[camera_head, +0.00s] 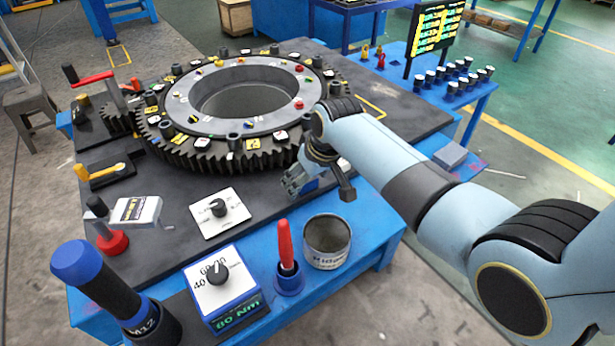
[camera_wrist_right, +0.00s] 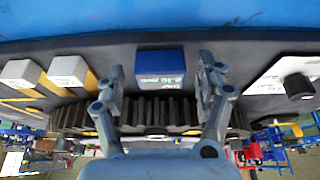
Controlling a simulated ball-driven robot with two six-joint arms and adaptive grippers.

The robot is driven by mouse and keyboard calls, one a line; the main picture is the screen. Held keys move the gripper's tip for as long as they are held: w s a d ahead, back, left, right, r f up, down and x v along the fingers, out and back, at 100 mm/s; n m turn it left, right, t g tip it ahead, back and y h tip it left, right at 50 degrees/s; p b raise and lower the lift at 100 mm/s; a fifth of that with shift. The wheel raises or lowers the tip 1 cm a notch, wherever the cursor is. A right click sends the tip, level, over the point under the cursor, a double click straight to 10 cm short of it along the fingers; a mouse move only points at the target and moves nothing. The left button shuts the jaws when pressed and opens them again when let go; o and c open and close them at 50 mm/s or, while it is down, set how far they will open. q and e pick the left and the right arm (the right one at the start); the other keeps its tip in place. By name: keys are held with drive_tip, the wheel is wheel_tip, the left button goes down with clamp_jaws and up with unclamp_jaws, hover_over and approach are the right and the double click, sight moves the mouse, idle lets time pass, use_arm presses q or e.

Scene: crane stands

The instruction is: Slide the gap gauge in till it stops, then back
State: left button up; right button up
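A blue block with white handwriting that seems to read "gap" and a size in mm, likely the gap gauge (camera_wrist_right: 160,64), sits on the dark plate beside the gear teeth in the right wrist view. In the head view a small part of a blue block (camera_head: 310,184) shows behind my right gripper, mostly hidden. My right gripper (camera_head: 296,181) is low over the plate's front edge, next to the large toothed ring (camera_head: 180,155). In the wrist view its fingers (camera_wrist_right: 160,84) stand apart on either side of the blue block, with visible gaps. My left gripper is not in view.
A metal can (camera_head: 326,242), a red-handled tool (camera_head: 286,245) in a blue cup and a torque setting box (camera_head: 226,290) stand along the front. A white dial plate (camera_head: 222,227) lies left of my gripper. A grey block (camera_head: 450,156) is to the right.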

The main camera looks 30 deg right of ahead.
drive_tip(key=shift+r, duration=0.35)
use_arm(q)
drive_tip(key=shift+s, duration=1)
use_arm(e)
drive_tip(key=v, duration=1.1)
drive_tip(key=shift+s+r, duration=0.15)
drive_tip(key=shift+s, duration=0.05)
